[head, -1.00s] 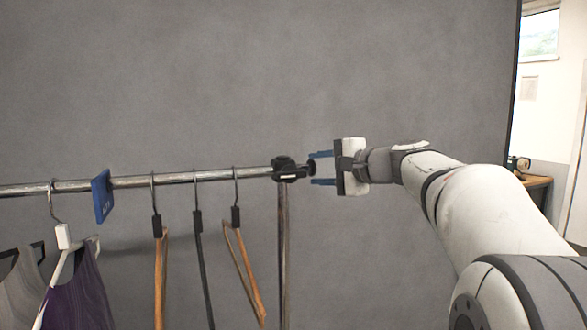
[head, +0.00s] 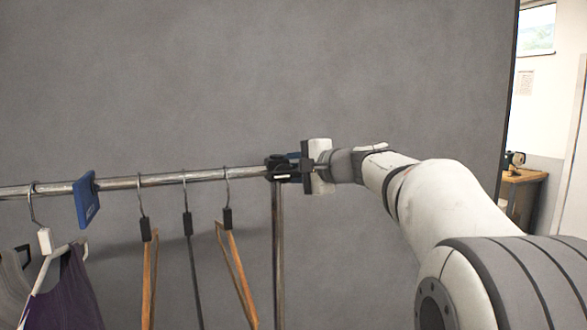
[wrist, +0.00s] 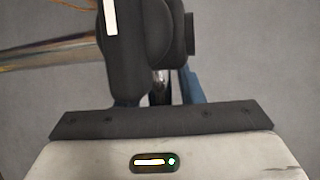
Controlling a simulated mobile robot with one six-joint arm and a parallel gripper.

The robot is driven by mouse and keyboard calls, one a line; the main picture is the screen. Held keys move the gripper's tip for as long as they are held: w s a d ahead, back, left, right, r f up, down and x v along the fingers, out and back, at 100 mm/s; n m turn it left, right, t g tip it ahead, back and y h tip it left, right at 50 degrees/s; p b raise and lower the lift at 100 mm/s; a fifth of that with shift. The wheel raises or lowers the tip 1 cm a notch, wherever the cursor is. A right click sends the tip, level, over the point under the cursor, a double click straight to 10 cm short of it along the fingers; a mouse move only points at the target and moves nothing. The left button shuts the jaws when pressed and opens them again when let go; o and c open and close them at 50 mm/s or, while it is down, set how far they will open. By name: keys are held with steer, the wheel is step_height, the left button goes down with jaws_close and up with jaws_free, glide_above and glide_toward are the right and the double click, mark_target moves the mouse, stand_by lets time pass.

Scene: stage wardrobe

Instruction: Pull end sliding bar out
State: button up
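The metal rail (head: 180,178) of a clothes rack ends on the right in a black clamp fitting (head: 284,169) on top of an upright post (head: 278,255). My gripper (head: 290,167) is at this end, its blue fingers overlapping the fitting. In the wrist view the large black fitting (wrist: 140,45) stands in front of the gripper, with a short shiny metal shaft (wrist: 160,82) below it. A blue finger (wrist: 192,88) shows right of the shaft, with a gap between them. The fingers look apart; their tips and the end knob are mostly hidden.
Several hangers hang from the rail, including a wooden one (head: 236,265) near the post. A blue tag (head: 86,199) sits on the rail, and a purple garment (head: 68,290) hangs at left. A grey wall (head: 400,90) stands behind. A wooden table (head: 522,185) is far right.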

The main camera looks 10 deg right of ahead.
jaws_close()
steer(key=shift+d, duration=0.1)
stand_by(0.3)
